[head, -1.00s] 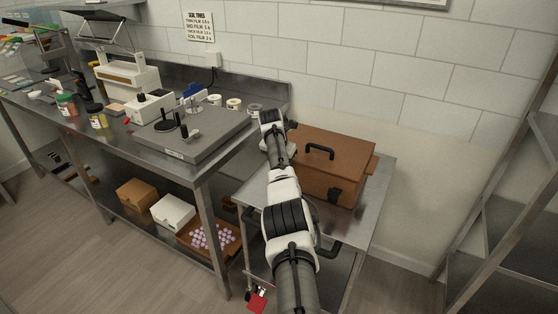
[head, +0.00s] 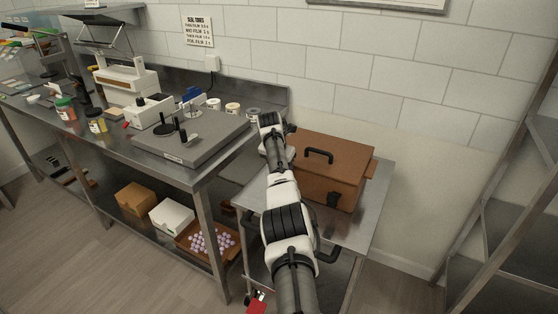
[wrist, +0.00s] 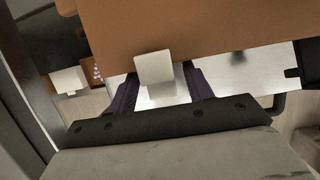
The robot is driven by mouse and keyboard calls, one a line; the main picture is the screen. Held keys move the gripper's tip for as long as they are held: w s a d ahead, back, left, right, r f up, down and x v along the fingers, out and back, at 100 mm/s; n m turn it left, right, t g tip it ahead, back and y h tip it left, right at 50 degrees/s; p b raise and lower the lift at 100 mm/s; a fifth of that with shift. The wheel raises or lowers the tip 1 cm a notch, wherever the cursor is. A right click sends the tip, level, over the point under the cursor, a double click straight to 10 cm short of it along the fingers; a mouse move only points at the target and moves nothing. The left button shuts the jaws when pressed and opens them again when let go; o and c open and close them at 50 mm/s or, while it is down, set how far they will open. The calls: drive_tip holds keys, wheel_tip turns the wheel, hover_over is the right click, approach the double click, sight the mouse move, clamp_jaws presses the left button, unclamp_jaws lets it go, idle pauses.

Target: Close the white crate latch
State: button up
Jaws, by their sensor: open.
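A brown crate (head: 340,165) with a black lid handle (head: 319,156) stands on a metal cart. A black latch (head: 334,199) is on its front face. In the wrist view the crate wall (wrist: 210,30) fills the top, and the white latch (wrist: 154,67) sticks out at its lower edge. My gripper (wrist: 160,76) is open, with its dark fingers to the left and right of the white latch. Contact cannot be told. In the head view my arm covers the crate's left side, and the white latch and my fingertips are hidden.
The cart top (head: 358,232) is bare in front of the crate. A steel workbench (head: 200,168) with a grey machine stands on the left. A white box (head: 171,215) and a tray (head: 205,243) of pink pieces are on its lower shelf. A metal rack (head: 500,200) stands at right.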

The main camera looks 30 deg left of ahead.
drive_tip(key=b+v, duration=0.3)
drive_tip(key=v, duration=1)
drive_tip(key=shift+r, duration=0.25)
drive_tip(key=shift+s, duration=0.15)
